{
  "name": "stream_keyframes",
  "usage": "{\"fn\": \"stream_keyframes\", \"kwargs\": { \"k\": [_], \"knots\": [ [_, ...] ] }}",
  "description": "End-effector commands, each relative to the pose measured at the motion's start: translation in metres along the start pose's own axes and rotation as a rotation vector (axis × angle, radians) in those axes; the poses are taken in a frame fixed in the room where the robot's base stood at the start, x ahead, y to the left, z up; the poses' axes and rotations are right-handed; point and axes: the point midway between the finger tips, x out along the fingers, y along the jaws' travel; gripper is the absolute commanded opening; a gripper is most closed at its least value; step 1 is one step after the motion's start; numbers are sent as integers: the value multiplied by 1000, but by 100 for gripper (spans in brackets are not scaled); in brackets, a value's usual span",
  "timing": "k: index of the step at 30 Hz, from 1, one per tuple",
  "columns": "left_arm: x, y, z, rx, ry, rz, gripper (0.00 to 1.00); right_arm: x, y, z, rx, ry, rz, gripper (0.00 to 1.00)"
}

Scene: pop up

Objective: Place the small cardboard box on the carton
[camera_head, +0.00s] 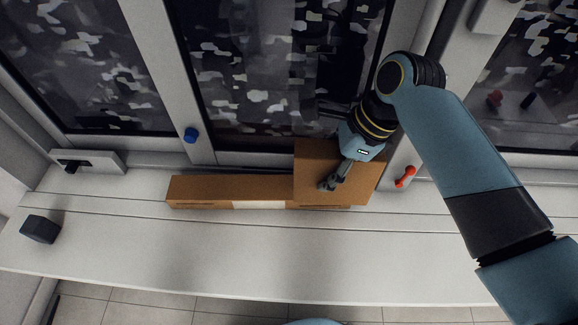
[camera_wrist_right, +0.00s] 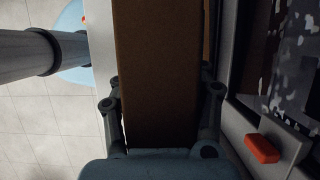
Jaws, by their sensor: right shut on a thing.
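The carton (camera_head: 205,188) is a long, low brown box with a pale label, lying along the white sill. The small cardboard box (camera_head: 313,160) is plain brown and overlaps the carton's right end in the head view. My right gripper (camera_head: 329,184) reaches over the small box from the upper right and is shut on it. In the right wrist view, the small box (camera_wrist_right: 157,75) fills the middle between the two fingers. I cannot tell whether its underside touches the carton. My left gripper is not in view.
Window panes stand behind the white sill (camera_head: 200,258). A dark cube (camera_head: 40,229) sits at the sill's far left. A red handle (camera_head: 405,177) is right of the small box, and a blue knob (camera_head: 191,135) is on the frame. The sill's front is clear.

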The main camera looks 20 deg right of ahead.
Motion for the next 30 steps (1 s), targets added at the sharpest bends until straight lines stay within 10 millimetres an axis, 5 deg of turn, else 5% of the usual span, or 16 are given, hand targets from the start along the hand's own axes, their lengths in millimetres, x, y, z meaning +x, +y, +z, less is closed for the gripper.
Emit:
{"fn": "stream_keyframes", "kwargs": {
  "k": [4,10,17,21,30],
  "knots": [
    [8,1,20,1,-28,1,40,30,-32,11,0,-1,1,11],
    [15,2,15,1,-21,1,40,53,-57,20,-2,1,0,11],
    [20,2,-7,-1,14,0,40,76,-60,13,0,2,2,11],
    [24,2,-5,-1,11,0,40,91,-60,6,-1,1,1,11],
    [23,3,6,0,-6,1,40,93,-60,5,-2,1,-1,11]
  ]
}}
